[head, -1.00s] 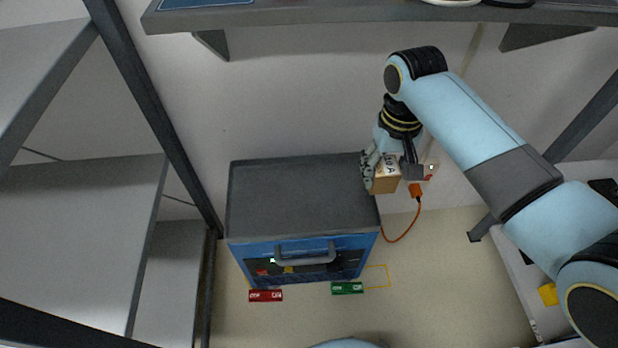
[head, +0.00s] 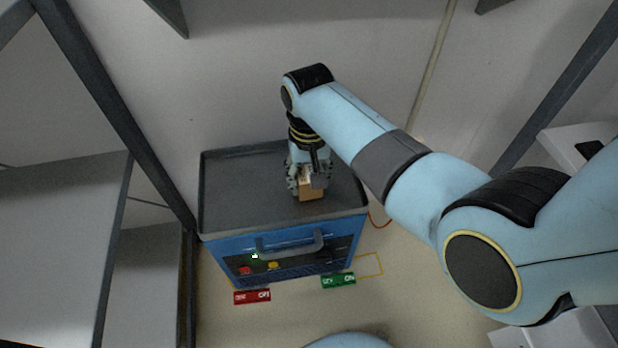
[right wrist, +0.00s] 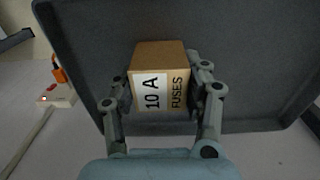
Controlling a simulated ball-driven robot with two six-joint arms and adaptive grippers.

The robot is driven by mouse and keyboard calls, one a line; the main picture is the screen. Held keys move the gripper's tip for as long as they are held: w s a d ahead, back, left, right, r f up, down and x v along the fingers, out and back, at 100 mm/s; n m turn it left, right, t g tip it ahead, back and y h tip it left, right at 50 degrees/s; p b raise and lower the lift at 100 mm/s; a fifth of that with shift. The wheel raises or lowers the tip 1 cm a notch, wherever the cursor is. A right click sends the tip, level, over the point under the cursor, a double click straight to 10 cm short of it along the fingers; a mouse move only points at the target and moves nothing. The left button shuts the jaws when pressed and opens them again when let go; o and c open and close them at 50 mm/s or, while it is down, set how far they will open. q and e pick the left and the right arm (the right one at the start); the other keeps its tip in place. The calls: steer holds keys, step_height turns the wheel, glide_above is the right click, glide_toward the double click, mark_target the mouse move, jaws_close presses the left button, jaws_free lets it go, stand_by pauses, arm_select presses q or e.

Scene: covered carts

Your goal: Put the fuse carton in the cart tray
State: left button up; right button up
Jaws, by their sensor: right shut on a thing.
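The fuse carton (head: 312,189) is a small brown box with a white label; in the right wrist view its label (right wrist: 160,91) reads "10 A FUSES". My right gripper (head: 309,180) is shut on it, one finger on each side. The carton is over the grey cart tray (head: 240,190), right of its middle in the head view. The tray also fills the background of the right wrist view (right wrist: 250,60). I cannot tell whether the carton touches the tray floor. My left gripper is not in view.
The blue cart (head: 290,262) has a front handle (head: 290,246). A red block (head: 252,297) and a green block (head: 338,281) lie on the floor before it. Grey shelves (head: 60,230) stand at the left. The rest of the tray looks empty.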

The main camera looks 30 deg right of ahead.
steer(key=o, duration=0.8)
steer(key=shift+f, duration=0.1)
steer(key=o, duration=0.4)
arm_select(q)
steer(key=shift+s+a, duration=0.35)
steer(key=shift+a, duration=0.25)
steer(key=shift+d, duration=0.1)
